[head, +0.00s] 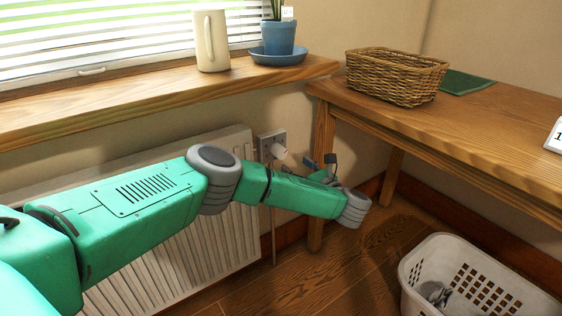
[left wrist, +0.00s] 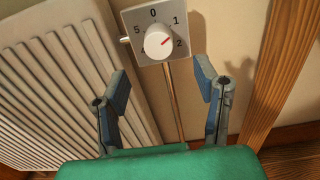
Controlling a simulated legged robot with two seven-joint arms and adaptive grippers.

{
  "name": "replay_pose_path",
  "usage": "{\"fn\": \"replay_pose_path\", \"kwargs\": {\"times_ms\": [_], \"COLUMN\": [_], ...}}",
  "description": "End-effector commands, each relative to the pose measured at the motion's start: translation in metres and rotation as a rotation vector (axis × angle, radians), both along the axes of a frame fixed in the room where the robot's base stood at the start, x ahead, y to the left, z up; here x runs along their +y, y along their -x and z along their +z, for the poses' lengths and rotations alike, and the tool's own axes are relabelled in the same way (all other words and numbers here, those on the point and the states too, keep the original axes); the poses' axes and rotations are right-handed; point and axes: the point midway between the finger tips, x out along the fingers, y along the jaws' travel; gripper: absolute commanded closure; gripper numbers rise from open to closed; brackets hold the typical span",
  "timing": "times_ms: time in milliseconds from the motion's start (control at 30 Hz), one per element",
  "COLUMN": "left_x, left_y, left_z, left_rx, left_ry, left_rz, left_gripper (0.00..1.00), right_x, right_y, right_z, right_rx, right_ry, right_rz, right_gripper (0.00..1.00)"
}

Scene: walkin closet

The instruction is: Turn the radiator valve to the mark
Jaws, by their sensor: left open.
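The radiator valve is a round white knob (left wrist: 157,44) on a square grey plate (left wrist: 139,17) with numbers; 5, 0, 1 and 2 are readable. A short red line on the knob points right and slightly up, between 1 and 2, closer to 2. In the head view the knob (head: 280,152) sticks out from its plate beside the radiator (head: 225,245). My left gripper (head: 321,162) is to the right of the knob there. In the left wrist view my left gripper (left wrist: 163,84) is open and empty, its fingers apart below the knob, not touching it. My right gripper is not visible.
A wooden table (head: 490,135) stands at the right, with a wicker basket (head: 395,75), a green cloth (head: 462,82) and a numbered card (head: 555,138). A white laundry basket (head: 440,255) is on the floor.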

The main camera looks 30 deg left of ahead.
Motion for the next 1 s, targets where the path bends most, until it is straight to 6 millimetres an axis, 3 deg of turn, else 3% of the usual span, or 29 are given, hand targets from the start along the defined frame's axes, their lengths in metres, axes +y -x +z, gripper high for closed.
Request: {"fn": "replay_pose_path", "kwargs": {"times_ms": [200, 400, 833, 1000], "left_x": [0.045, 0.07, 0.079, 0.079], "left_y": [-0.018, -0.029, -0.034, -0.034], "left_z": [0.0, 0.001, 0.003, 0.002], "left_rx": [-0.004, -0.001, -0.001, 0.0], "left_ry": [-0.001, -0.001, 0.0, 0.0], "left_rz": [0.002, 0.0, -0.002, -0.002], "left_gripper": [0.44, 0.44, 0.44, 0.93], "right_x": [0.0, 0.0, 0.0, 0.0], "right_y": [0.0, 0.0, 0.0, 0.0], "right_z": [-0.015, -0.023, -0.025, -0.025], "right_rx": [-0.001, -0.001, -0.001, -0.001], "right_ry": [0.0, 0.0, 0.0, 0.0], "right_rz": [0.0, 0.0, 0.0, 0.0], "right_gripper": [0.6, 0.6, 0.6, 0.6]}}
